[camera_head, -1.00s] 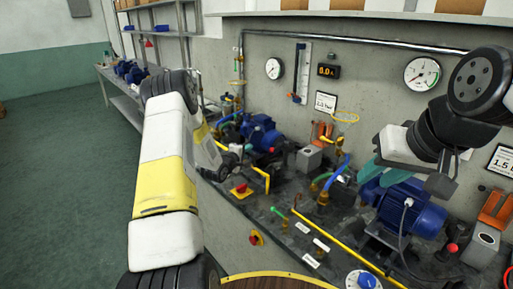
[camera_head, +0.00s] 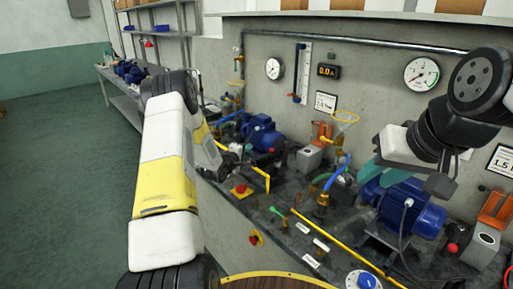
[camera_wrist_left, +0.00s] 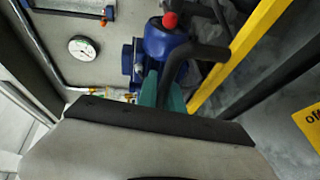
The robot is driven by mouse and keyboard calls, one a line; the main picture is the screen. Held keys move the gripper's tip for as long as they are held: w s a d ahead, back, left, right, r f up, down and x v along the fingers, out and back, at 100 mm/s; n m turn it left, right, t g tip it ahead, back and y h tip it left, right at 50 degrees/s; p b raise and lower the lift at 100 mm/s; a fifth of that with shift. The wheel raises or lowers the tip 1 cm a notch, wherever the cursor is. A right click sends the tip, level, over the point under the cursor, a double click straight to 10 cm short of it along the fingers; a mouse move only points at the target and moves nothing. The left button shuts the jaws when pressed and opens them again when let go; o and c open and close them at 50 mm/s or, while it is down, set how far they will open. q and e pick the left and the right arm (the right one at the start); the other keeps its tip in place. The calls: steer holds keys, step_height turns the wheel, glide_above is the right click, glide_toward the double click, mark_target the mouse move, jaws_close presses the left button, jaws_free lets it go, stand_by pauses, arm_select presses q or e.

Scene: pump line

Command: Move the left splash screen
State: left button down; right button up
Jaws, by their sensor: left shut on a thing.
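The left splash screen shows mainly as a yellow edge (camera_head: 262,178) beside the small blue pump in the head view. Its clear pane is hard to make out. In the left wrist view a yellow bar (camera_wrist_left: 240,55) runs diagonally, with a dark curved handle (camera_wrist_left: 195,55) beside it. My left gripper (camera_head: 238,166) is at the screen, partly hidden by my own arm. Its teal fingers (camera_wrist_left: 162,90) are shut at the dark handle in the wrist view. My right gripper (camera_head: 372,180) hangs before the large blue pump; its teal fingers show, but their gap is unclear.
The small blue pump (camera_head: 262,134) stands behind the left gripper. The large blue pump (camera_head: 415,210) is at the right. Hoses, brass valves (camera_head: 321,205) and a yellow rail (camera_head: 335,243) crowd the bench. A red knob (camera_wrist_left: 170,20) is close in the wrist view. The green floor (camera_head: 60,180) is clear.

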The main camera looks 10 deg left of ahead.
arm_select(q)
step_height(320, 180, down, 4)
steer(key=shift+f, duration=0.2)
steer(key=c, duration=1.5)
jaws_free()
steer(key=v, duration=0.7)
steer(key=shift+s+a+r, duration=0.1)
steer(key=shift+s+a, duration=0.05)
steer(key=shift+s, duration=0.25)
